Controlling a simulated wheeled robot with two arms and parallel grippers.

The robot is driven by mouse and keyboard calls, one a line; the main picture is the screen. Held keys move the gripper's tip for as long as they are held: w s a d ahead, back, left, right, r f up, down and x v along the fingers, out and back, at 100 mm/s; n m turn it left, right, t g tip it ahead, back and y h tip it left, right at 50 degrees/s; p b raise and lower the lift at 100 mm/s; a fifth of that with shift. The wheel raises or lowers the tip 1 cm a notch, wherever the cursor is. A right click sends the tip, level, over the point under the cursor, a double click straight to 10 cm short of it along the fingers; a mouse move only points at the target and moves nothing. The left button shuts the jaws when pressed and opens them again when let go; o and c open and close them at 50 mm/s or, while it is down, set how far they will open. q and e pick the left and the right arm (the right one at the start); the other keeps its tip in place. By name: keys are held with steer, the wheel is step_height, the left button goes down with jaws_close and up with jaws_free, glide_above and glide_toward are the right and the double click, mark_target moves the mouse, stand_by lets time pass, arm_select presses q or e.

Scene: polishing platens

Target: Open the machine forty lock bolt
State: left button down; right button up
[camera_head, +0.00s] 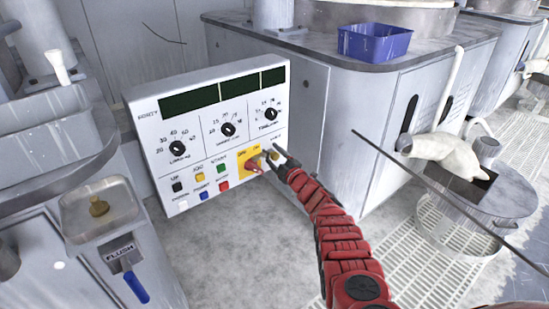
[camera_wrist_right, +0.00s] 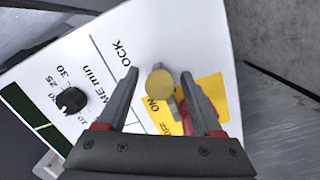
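The white control panel (camera_head: 205,125) stands upright in front of me. Its lock bolt (camera_wrist_right: 160,83) is a round brass-coloured knob beside the yellow ON/OFF plate (camera_wrist_right: 208,92), next to lettering that reads "OCK". A red switch (camera_head: 254,164) sits on the yellow plate in the head view. My right gripper (camera_head: 272,156) is at the panel's lower right. In the wrist view its fingers (camera_wrist_right: 159,74) are spread, with the bolt seen between them and a gap on both sides. I cannot tell how deep the fingertips reach. My left gripper is not in view.
The panel carries several dials (camera_head: 228,129) and coloured push buttons (camera_head: 223,169). A basin with a blue-handled FLUSH lever (camera_head: 136,287) is at the left. A blue bin (camera_head: 374,43) stands on the cabinet behind. A thin dark rod crosses the right side.

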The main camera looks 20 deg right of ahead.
jaws_close()
stand_by(1.2)
